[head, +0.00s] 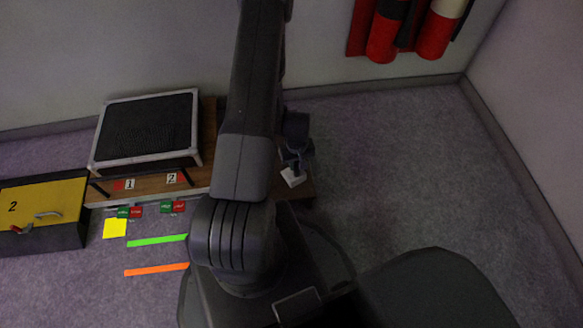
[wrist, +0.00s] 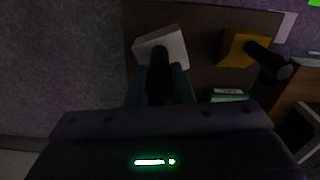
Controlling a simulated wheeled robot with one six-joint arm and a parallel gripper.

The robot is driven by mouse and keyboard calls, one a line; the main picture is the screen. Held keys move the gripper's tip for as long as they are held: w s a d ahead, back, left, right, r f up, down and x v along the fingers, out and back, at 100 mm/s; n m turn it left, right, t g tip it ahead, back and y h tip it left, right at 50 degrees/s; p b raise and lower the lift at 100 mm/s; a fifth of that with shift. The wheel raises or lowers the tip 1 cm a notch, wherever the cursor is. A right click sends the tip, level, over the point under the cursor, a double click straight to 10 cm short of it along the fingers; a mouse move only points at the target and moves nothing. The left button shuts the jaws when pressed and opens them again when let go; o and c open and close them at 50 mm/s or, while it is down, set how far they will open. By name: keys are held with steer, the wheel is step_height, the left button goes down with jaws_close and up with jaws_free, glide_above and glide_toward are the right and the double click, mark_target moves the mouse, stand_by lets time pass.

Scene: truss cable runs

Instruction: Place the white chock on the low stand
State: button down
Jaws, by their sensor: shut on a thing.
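The white chock (head: 293,177) is a small pale block at the right end of a low brown wooden surface (head: 208,125), perhaps the low stand. In the wrist view the white chock (wrist: 174,42) is just beyond my fingertips, with a dark upright grip in front of it. My gripper (head: 297,152) is shut on the chock, seemingly by that dark grip; it also shows in the wrist view (wrist: 158,92). The brown surface (wrist: 205,18) lies below the chock. I cannot tell whether the chock touches it. My arm hides the middle of the surface in the head view.
A yellow block (wrist: 234,48) with a black grip stands right of the chock in the wrist view. A framed black panel (head: 150,127) stands on the wood at left. A yellow-topped box (head: 45,203) is far left. Red cylinders (head: 385,35) hang on the wall. Right floor is clear.

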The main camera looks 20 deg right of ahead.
mark_target(296, 171)
steer(key=shift+f+b, duration=0.55)
steer(key=shift+f, duration=1.75)
steer(key=shift+f, duration=0.15)
steer(key=c, duration=1.3)
jaws_free()
steer(key=shift+o, duration=0.2)
step_height(296, 171, up, 12)
steer(key=p, duration=0.3)
steer(key=shift+p, duration=0.3)
